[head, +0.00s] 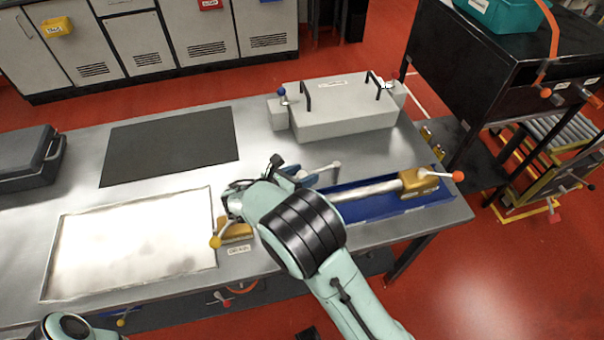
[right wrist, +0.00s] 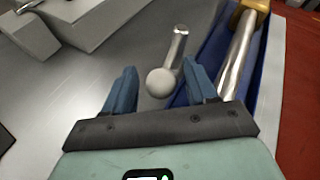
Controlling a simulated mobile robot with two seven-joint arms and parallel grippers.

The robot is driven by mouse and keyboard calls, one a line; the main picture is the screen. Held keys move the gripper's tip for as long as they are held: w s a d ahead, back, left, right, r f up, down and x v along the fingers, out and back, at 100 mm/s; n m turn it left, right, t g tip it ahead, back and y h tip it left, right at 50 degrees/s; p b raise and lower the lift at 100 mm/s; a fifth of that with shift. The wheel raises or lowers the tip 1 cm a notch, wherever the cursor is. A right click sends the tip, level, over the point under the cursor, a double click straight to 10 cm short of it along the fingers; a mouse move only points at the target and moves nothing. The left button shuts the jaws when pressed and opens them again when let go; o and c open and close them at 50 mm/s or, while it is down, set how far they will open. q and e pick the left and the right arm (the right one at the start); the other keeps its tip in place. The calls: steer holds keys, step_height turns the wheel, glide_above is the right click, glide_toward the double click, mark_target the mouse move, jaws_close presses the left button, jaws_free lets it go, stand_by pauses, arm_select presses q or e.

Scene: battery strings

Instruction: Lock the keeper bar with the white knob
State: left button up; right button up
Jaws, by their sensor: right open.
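In the right wrist view, the white knob (right wrist: 161,84) sits on the near end of a short metal lever (right wrist: 178,48). My right gripper (right wrist: 160,88) is open, with its two blue fingers on either side of the knob; I see no clear contact. In the head view, the fingertips of my right gripper (head: 298,174) are at the lever (head: 329,166), just behind the blue tray (head: 390,208). A silver bar (head: 372,190) lies along this tray; I cannot tell if it is the keeper bar. My right wrist hides the tray's left part. My left gripper is out of view.
A yellow block with an orange-knobbed handle (head: 420,182) stands at the bar's right end. A yellow-knobbed handle (head: 216,241) is left of my wrist. A grey box with black handles (head: 342,108) stands behind. The dark mat (head: 170,148) and pale plate (head: 130,245) are clear.

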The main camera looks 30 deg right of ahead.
steer(key=v, duration=1.3)
steer(key=shift+p, duration=0.3)
